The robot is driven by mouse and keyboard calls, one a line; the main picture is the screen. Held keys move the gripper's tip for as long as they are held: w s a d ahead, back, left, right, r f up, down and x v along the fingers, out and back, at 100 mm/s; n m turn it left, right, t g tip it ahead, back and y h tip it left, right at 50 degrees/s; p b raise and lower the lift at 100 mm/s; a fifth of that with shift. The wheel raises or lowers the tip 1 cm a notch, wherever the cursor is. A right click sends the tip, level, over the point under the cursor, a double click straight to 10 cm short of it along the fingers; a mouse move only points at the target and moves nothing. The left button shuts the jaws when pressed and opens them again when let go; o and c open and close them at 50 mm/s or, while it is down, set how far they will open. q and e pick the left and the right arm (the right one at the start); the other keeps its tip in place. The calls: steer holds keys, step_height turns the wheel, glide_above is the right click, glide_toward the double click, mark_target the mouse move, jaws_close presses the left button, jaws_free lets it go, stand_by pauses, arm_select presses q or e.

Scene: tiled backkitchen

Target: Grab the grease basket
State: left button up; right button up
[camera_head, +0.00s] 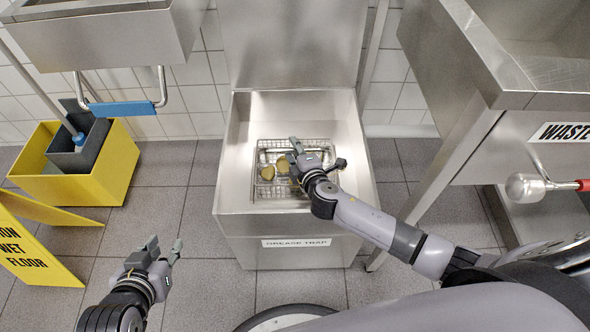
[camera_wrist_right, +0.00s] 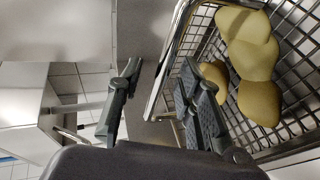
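The grease basket (camera_head: 272,154), a wire mesh basket holding several yellowish lumps (camera_head: 267,173), sits inside the open steel grease trap (camera_head: 238,165). My right gripper (camera_head: 294,150) reaches over the basket and hides part of it. In the right wrist view the basket (camera_wrist_right: 291,62) fills the right side. There the right gripper (camera_wrist_right: 160,82) has its fingers apart, with the basket's rim seen between them. I cannot tell whether they touch the rim. My left gripper (camera_head: 160,250) is open and empty above the floor, in front and left of the trap.
The trap's raised lid (camera_head: 295,45) stands behind it. A yellow bucket (camera_head: 98,178) and a wet floor sign (camera_head: 30,245) are at left. A steel sink unit (camera_head: 480,70) with a lever handle (camera_head: 530,186) stands at right. Tiled floor is clear left of the trap.

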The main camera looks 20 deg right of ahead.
jaws_close()
stand_by(0.5)
steer(key=shift+r, duration=0.1)
stand_by(0.6)
